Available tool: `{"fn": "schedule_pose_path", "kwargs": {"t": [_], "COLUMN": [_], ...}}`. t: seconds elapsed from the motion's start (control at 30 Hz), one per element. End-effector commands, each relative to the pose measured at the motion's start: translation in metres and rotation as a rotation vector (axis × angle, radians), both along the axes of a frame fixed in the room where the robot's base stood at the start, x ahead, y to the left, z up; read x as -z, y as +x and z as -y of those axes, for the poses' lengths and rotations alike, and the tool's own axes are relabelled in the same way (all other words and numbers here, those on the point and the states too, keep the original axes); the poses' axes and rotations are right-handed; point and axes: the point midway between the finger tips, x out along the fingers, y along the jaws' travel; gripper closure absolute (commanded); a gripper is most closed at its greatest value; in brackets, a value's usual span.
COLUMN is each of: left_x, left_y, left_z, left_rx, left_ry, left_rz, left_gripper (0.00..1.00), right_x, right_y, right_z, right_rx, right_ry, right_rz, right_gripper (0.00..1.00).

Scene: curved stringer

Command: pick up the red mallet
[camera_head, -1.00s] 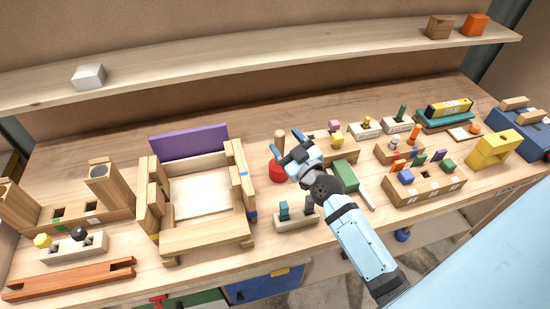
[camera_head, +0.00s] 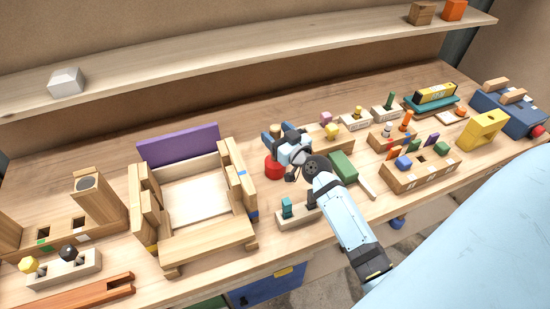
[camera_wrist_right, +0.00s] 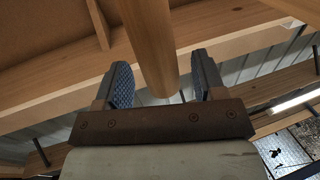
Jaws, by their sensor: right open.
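The red mallet (camera_head: 274,167) stands head down on the workbench, just right of the wooden frame with the purple back. My right gripper (camera_head: 274,137) is over it, and the gripper hides the handle in the head view. In the right wrist view the pale wooden handle (camera_wrist_right: 150,45) reaches in between the two blue-padded fingers of my right gripper (camera_wrist_right: 162,82). The fingers are open, with a gap on each side of the handle. My left gripper is not in view.
The wooden frame (camera_head: 205,238) stands close to the left of the mallet. A green block (camera_head: 343,166) and a small holder with a teal peg (camera_head: 287,209) lie near my right forearm. A long shelf (camera_head: 240,63) runs behind the bench.

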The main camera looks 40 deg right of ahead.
Motion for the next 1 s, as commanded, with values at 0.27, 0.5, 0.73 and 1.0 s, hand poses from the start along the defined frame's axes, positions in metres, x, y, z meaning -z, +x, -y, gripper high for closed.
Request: {"fn": "schedule_pose_path", "kwargs": {"t": [0.27, 0.5, 0.73, 1.0], "left_x": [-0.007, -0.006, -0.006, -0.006], "left_y": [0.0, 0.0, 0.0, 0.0], "left_z": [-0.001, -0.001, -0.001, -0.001], "left_rx": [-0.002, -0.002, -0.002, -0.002], "left_ry": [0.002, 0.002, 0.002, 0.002], "left_rz": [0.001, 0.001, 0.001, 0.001], "left_gripper": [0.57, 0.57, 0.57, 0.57], "right_x": [-0.002, -0.001, -0.001, -0.002], "right_y": [0.028, 0.028, 0.028, 0.028], "right_z": [-0.001, -0.001, -0.001, -0.001], "right_rx": [0.0, 0.0, 0.0, 0.0], "right_ry": [0.0, -0.001, -0.001, -0.001], "right_rz": [0.0, 0.0, 0.0, 0.001], "right_gripper": [0.36, 0.46, 0.98, 1.0]}}
